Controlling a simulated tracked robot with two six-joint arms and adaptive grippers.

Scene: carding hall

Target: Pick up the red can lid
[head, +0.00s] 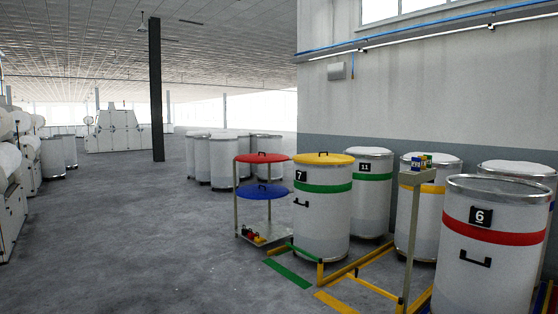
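The red can lid (258,159) is a flat red disc with a small dark handle on top. It lies level on the top tier of a grey metal rack (237,212), left of the can numbered 7 (323,212). A blue lid (263,192) lies on the tier below it. A yellow lid (323,160) with a dark handle sits on can 7, which has a green band. The red lid's right edge comes close to the yellow lid; I cannot tell if they touch. Neither of my grippers is in view.
Open can 6 (486,262) with a red band stands at front right. Can 11 (371,190) and others stand near the wall. A post stand (414,225) holds small coloured boxes. Low yellow and green rails edge the cans. The grey floor left of the rack is clear.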

